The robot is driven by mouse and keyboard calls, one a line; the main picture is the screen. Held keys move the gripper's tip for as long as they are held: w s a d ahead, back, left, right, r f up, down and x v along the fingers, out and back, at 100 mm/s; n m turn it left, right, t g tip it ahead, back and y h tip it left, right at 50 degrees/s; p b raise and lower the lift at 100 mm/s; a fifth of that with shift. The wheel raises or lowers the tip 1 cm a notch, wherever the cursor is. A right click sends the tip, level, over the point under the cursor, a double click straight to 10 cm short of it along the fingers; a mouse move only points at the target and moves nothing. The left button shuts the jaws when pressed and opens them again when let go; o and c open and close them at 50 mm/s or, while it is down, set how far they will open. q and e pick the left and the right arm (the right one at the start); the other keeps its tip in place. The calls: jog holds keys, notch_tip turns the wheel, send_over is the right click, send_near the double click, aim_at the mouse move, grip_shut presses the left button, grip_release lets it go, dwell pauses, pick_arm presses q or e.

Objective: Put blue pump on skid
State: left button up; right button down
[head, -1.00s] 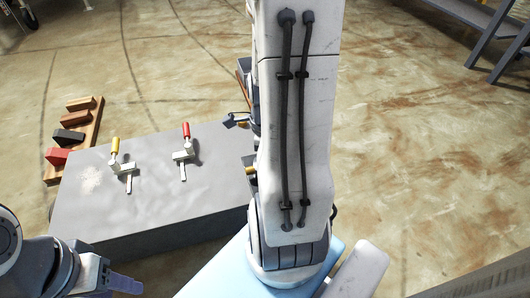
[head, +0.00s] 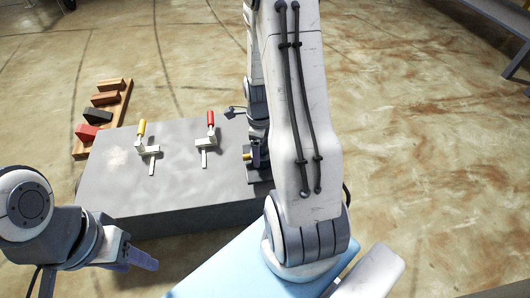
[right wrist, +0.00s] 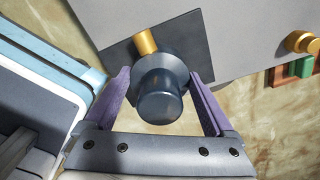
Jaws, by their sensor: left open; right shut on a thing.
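The blue pump (right wrist: 160,92) is a dark blue-grey cylinder with a brass stub, between the purple fingers of my right gripper (right wrist: 160,77), which is shut on it. A dark square plate (right wrist: 187,38) lies under the pump; I cannot tell whether it is part of it. In the head view the plate (head: 258,178) is at the right end of a grey block (head: 190,180), which may be the skid. I cannot tell whether plate and block touch. My left gripper (head: 138,263) is open and empty, in front of the block's near left side.
Two toggle clamps, one yellow-handled (head: 141,130) and one red-handled (head: 210,120), stand on the block. A wooden rack (head: 118,112) with several coloured pieces is behind its left end. A light-blue surface (head: 235,268) lies in front. The floor at right is open.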

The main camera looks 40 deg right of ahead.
aim_at(261, 157)
jog(key=shift+f+b, duration=1.4)
jog(key=shift+f, duration=0.45)
